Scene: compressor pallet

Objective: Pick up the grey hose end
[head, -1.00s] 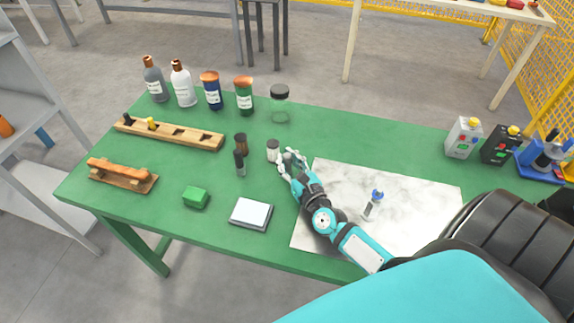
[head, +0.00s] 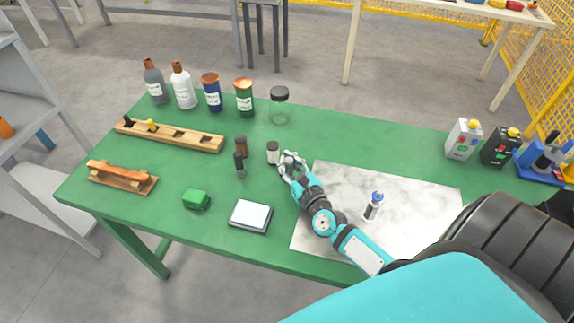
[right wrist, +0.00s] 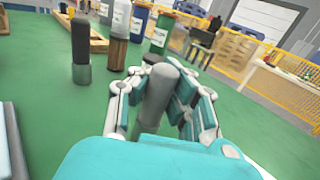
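The grey hose end (head: 291,159) is a short grey upright cylinder with a darker lower part, on the green table near the marbled sheet's left edge. My right gripper (head: 292,163) is around it. In the right wrist view the grey hose end (right wrist: 161,92) stands between the two fingers of my right gripper (right wrist: 160,88), which appear to touch it on both sides. Its lower end is hidden behind my wrist, so I cannot tell whether it touches the table. My left gripper is not in view.
A white vial with a dark cap (head: 272,153) stands close left of the gripper. A brown vial (head: 241,146) and a dark vial (head: 239,164) stand farther left. Several bottles line the back. A marbled sheet (head: 420,210) lies at right, with a small blue-topped bottle (head: 373,206).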

